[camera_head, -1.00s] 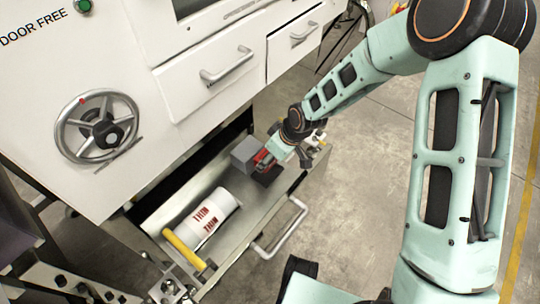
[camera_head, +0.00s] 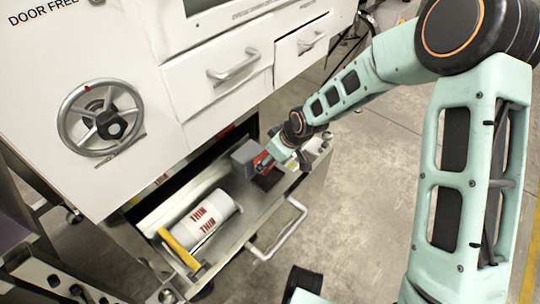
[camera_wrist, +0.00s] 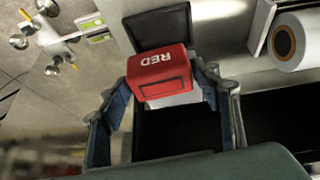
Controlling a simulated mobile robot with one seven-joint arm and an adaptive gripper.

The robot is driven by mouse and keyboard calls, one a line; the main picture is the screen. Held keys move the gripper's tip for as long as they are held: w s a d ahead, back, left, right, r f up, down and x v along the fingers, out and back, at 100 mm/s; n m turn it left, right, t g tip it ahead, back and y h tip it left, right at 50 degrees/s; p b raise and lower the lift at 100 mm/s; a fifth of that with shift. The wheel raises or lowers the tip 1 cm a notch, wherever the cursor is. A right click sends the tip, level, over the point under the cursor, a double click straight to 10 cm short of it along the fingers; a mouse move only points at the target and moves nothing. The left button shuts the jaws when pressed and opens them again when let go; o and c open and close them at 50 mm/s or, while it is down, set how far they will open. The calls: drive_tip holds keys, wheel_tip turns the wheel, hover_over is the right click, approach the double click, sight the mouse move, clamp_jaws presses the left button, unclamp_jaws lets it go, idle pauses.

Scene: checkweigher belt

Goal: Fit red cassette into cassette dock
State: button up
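The red cassette (camera_wrist: 160,72), lettered RED, sits between the two fingers of my gripper (camera_wrist: 163,88) in the wrist view. The fingers bear on its two sides, so my gripper looks shut on it. In the head view the cassette (camera_head: 262,162) is a small red patch at my gripper (camera_head: 268,158), over the open drawer, right beside a grey block (camera_head: 243,157). A dark square piece (camera_head: 267,181) lies in front of it; the wrist view shows a dark square (camera_wrist: 157,28) just beyond the cassette. I cannot tell which piece is the cassette dock.
The open drawer (camera_head: 240,228) also holds a white roll marked THIN (camera_head: 205,218) and a yellow-handled tool (camera_head: 180,248). Small items lie at its right end. The white machine front (camera_head: 150,60) with a handwheel (camera_head: 101,118) stands behind. Floor at right is clear.

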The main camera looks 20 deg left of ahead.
drive_tip(key=o, duration=0.3)
drive_tip(key=shift+g+h, duration=0.3)
drive_tip(key=shift+g, duration=0.1)
drive_tip(key=d+f, duration=0.1)
drive_tip(key=f, duration=0.1)
drive_tip(key=s+d+f, duration=0.1)
drive_tip(key=f, duration=0.1)
drive_tip(key=d+f, duration=0.1)
drive_tip(key=shift+s+f, duration=0.3)
drive_tip(key=shift+f, duration=0.1)
drive_tip(key=shift+d, duration=0.1)
drive_tip(key=shift+t, duration=0.4)
drive_tip(key=shift+s+d+r+p, duration=0.1)
drive_tip(key=shift+d+r, duration=0.2)
drive_tip(key=shift+r, duration=2.45)
drive_tip(key=shift+s+d+r+p, duration=0.1)
drive_tip(key=shift+d+r, duration=0.25)
drive_tip(key=shift+r, duration=2.4)
drive_tip(key=shift+s+d+r+p, duration=0.1)
drive_tip(key=shift+d+r, duration=0.2)
drive_tip(key=shift+r, duration=2.45)
